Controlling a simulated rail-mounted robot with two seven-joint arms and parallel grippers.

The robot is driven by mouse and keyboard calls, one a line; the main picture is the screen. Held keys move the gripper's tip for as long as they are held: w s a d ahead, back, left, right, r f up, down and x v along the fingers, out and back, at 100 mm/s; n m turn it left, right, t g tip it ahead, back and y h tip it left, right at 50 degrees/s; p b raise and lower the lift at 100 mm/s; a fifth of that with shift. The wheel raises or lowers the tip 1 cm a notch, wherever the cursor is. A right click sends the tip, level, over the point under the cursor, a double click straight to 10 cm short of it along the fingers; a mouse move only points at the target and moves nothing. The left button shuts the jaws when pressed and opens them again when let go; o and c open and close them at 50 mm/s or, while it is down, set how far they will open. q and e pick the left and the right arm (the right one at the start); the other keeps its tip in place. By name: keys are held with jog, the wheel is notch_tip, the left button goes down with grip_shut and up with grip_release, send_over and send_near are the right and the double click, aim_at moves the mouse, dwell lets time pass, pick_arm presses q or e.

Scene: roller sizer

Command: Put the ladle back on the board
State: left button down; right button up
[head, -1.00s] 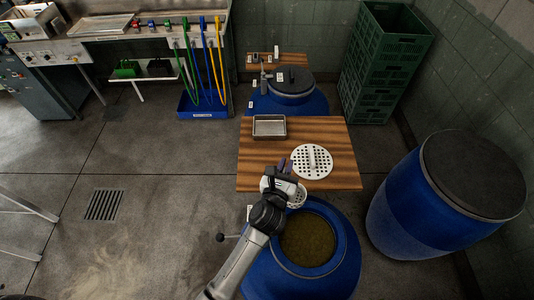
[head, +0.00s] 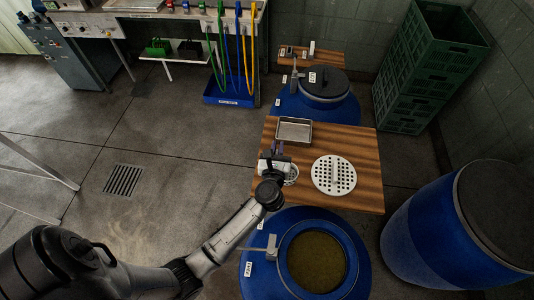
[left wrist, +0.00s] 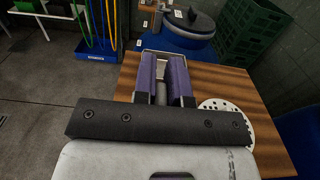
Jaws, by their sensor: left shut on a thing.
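My left gripper (head: 278,148) is over the left part of the wooden board (head: 360,140) that lies behind the open blue barrel. It is shut on the ladle, whose pale perforated bowl (head: 292,176) shows just right of the gripper. I cannot tell whether the ladle touches the board. In the left wrist view the purple fingers (left wrist: 165,80) close around a thin grey handle (left wrist: 160,93), mostly hidden by the gripper body. A white perforated disc (head: 334,175) with a bar handle lies on the board to the right. My right gripper is not in view.
A metal tray (head: 294,131) sits at the board's back left. The open blue barrel (head: 262,276) with murky liquid (head: 316,261) stands in front, with a bracket on its rim. A closed barrel (head: 420,235) stands right, green crates (head: 405,97) behind. The board's front left is bare.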

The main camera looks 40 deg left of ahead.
pick_arm(q)
jog(key=a+f+b, duration=0.1)
jog(key=a+f, duration=0.4)
jog(key=f, duration=0.2)
dwell(0.3)
jog(key=shift+f+b, duration=0.3)
jog(key=shift+b, duration=0.2)
jog(key=c, duration=1.2)
grip_release()
jog(key=shift+r, duration=0.1)
jog(key=shift+o, duration=0.2)
